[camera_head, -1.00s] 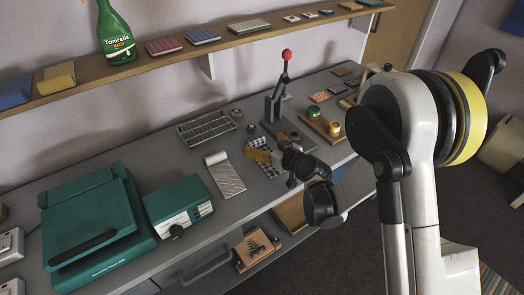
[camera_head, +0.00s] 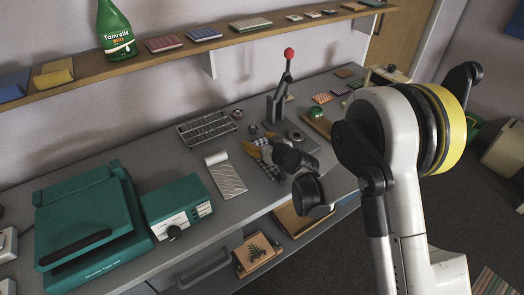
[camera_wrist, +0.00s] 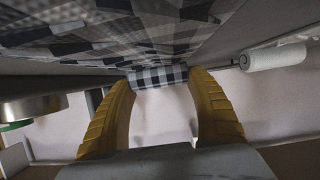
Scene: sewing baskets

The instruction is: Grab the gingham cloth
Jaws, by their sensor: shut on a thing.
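The black-and-white gingham cloth (camera_head: 268,168) is on the grey worktop, partly hidden by my gripper (camera_head: 258,150) in the head view. In the wrist view the cloth (camera_wrist: 158,76) spans the space between the tips of my two yellow fingers (camera_wrist: 160,82). My gripper is shut on the cloth, with a fold of it at the fingertips. More of the cloth spreads across the top of the wrist view, close to the camera.
A wire rack (camera_head: 206,129) and a red-knobbed lever press (camera_head: 280,105) stand behind. A teal machine (camera_head: 90,220) and teal box (camera_head: 176,206) are further left.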

